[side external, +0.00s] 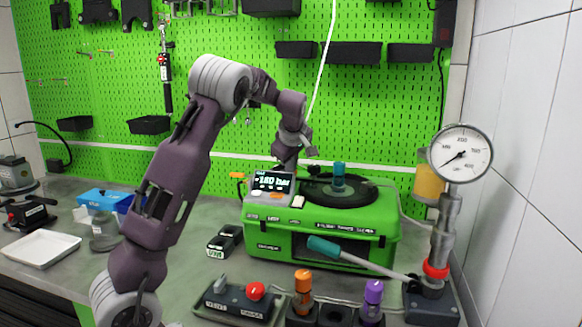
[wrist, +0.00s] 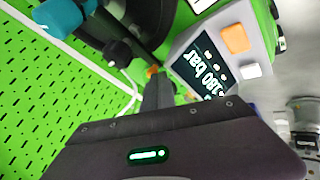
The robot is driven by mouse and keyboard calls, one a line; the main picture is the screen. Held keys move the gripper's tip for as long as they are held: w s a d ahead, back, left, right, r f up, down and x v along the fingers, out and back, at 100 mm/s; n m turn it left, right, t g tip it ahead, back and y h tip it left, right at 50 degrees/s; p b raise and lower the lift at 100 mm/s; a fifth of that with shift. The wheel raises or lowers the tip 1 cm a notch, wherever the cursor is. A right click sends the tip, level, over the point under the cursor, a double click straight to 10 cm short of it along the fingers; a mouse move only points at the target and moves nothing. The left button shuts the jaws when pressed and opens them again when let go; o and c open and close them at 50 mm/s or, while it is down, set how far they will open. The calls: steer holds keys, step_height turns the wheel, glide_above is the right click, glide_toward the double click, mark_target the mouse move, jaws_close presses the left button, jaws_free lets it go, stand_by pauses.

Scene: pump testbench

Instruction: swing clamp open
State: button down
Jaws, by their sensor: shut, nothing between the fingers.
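The green test bench (side external: 318,238) stands on the table with a display (side external: 270,183) reading 180 bar. On its top is a round black plate (side external: 340,192) with a teal cylinder (side external: 339,172), which also shows in the wrist view (wrist: 62,15). A small orange handle (side external: 237,175) juts out at the bench's left; an orange tip shows in the wrist view (wrist: 152,70) by my fingers. I cannot tell for sure which part is the swing clamp. My gripper (side external: 288,166) points down behind the display, shut and empty; its fingers show in the wrist view (wrist: 157,90). Contact is unclear.
A teal-handled lever (side external: 350,253) slants across the bench's front toward a gauge column (side external: 440,230) at the right. A control box with a red knob (side external: 240,300) and orange and purple knobs stand in front. A green pegboard (side external: 330,110) closes the back.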

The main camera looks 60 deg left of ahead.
steer(key=shift+a, duration=0.2)
steer(key=m, duration=0.1)
steer(key=a+m+t+h, duration=0.1)
steer(key=shift+w+a+m+t, duration=0.2)
steer(key=shift+w+m+t, duration=0.1)
steer(key=shift+m, duration=0.1)
steer(key=shift+w+a+m+t+h, duration=0.3)
steer(key=shift+a+m+t+h, duration=0.15)
steer(key=shift+m, duration=0.35)
steer(key=w+m+h, duration=0.1)
steer(key=m, duration=0.1)
steer(key=a+m+t+h, duration=0.1)
steer(key=shift+w+a+m, duration=0.15)
steer(key=shift+w+m, duration=0.25)
steer(key=m+h, duration=0.1)
steer(key=w+m, duration=0.1)
steer(key=shift+w+a+m+t+h, duration=0.25)
steer(key=shift+w+m+h, duration=0.05)
steer(key=shift+h, duration=0.05)
steer(key=shift+w, duration=1.25)
